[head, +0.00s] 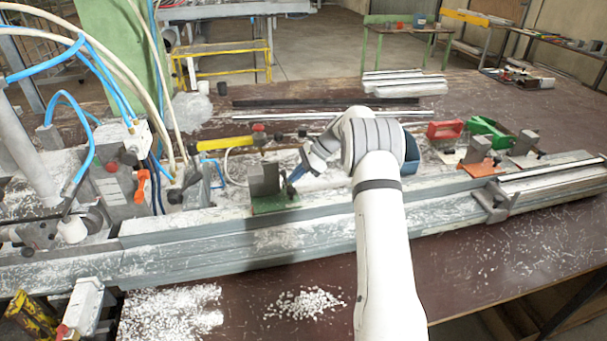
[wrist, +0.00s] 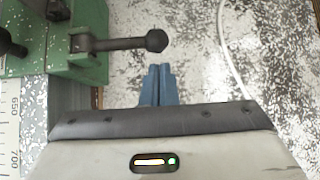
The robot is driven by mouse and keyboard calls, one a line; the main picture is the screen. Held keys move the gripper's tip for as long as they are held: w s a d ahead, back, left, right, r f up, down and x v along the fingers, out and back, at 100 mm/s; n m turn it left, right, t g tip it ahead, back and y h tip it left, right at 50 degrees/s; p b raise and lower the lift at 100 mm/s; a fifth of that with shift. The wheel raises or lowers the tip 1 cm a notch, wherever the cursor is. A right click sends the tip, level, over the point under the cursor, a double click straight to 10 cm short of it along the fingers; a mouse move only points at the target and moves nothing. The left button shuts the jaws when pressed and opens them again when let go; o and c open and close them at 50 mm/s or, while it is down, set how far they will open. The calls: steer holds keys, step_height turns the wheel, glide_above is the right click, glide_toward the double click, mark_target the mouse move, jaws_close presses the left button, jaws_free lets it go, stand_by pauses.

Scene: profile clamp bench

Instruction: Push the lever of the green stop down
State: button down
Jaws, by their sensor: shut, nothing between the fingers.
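The green stop (head: 275,204) sits on the long profile rail, with a grey metal block on its green plate. It also shows at the upper left of the wrist view (wrist: 30,60). Its dark lever (wrist: 120,43) sticks out sideways to the right and ends in a round black knob. My gripper (head: 296,175) is right beside the stop in the head view. In the wrist view its blue fingers (wrist: 158,72) are shut and empty, with their tips just below the knob in the picture. I cannot tell the height gap between tips and knob.
A yellow-handled clamp (head: 228,143) lies behind the stop. A blue bin (head: 411,155) is partly hidden behind my arm. An orange stop (head: 480,168) and a red-handled piece (head: 445,129) stand to the right. White chips (head: 305,303) litter the bench. A pale hose (wrist: 232,50) runs at the right.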

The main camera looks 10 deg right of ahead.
steer(key=shift+a+r, duration=0.35)
steer(key=shift+r, duration=0.15)
steer(key=shift+r+n+t+b, duration=0.3)
steer(key=shift+r+t+b, duration=0.25)
steer(key=shift+b, duration=0.65)
steer(key=shift+s+r+n+t+y+b, duration=0.25)
steer(key=shift+r+n+t+b, duration=0.6)
steer(key=shift+b, duration=1.65)
steer(key=shift+s+r+n+t+b, duration=0.2)
steer(key=shift+s+r+t+b, duration=0.65)
steer(key=shift+b, duration=1.6)
steer(key=shift+w+r+n+t+y+b, duration=0.15)
steer(key=shift+r+n+t+b, duration=0.35)
steer(key=shift+t+b, duration=1.4)
steer(key=shift+s+g+b, duration=0.15)
steer(key=shift+g+b, duration=0.5)
